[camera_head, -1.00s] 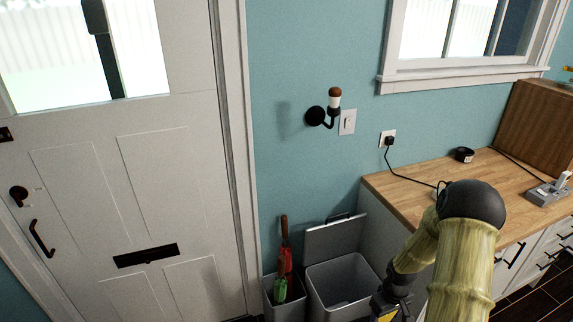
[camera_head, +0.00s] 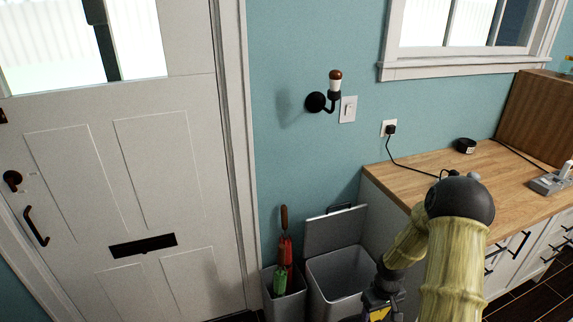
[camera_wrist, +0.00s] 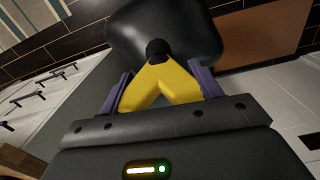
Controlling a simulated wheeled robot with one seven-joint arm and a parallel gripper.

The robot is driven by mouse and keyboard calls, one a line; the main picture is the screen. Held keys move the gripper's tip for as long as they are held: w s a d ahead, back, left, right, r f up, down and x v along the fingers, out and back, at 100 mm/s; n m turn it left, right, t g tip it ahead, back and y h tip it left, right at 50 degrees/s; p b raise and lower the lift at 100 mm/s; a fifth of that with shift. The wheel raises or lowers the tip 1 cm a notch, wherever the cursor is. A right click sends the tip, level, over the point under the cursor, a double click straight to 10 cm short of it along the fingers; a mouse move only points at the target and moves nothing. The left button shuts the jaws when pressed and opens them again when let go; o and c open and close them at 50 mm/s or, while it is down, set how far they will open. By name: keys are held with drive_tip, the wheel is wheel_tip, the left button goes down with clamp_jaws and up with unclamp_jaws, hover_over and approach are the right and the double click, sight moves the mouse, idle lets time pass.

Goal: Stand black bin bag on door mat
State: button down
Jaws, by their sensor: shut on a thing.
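In the wrist view, the black bin bag (camera_wrist: 180,28) is a rounded, shiny dark shape with a knotted neck. My gripper (camera_wrist: 160,66) has its yellow fingers closed together on that neck. The bag hangs beyond the fingertips and is cut off by the top edge. A brown door mat (camera_wrist: 268,40) lies on the dark floor beside and partly behind the bag in that view. I cannot tell whether the bag touches the mat or floor. In the head view only part of my wrist shows low down, and neither bag nor mat is visible.
An open grey bin (camera_head: 340,279) stands against the counter (camera_head: 455,178). A narrower grey holder (camera_head: 283,303) with red and green umbrellas stands to its left. The white door (camera_head: 120,190) is at the left. Dark tiled floor (camera_wrist: 85,40) shows in the wrist view.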

drive_tip(key=w+a+f+m+b, duration=0.2)
drive_tip(key=a+f+b, duration=0.4)
drive_tip(key=f+b, duration=0.6)
drive_tip(key=w+a+f+m+b, duration=0.1)
drive_tip(key=a+f+b, duration=0.4)
drive_tip(key=f+b, duration=0.75)
drive_tip(key=r+p, duration=0.7)
drive_tip(key=p, duration=0.1)
drive_tip(key=r+p, duration=0.4)
drive_tip(key=shift+s+a+r, duration=0.1)
drive_tip(key=shift+s+r, duration=0.2)
drive_tip(key=shift+s, duration=0.1)
drive_tip(key=r+p, duration=0.3)
drive_tip(key=p, duration=0.2)
drive_tip(key=s+r+p, duration=0.1)
drive_tip(key=r+p, duration=0.2)
drive_tip(key=p, duration=0.2)
drive_tip(key=shift+s+p, duration=0.15)
drive_tip(key=shift+p, duration=0.15)
drive_tip(key=shift+a, duration=0.15)
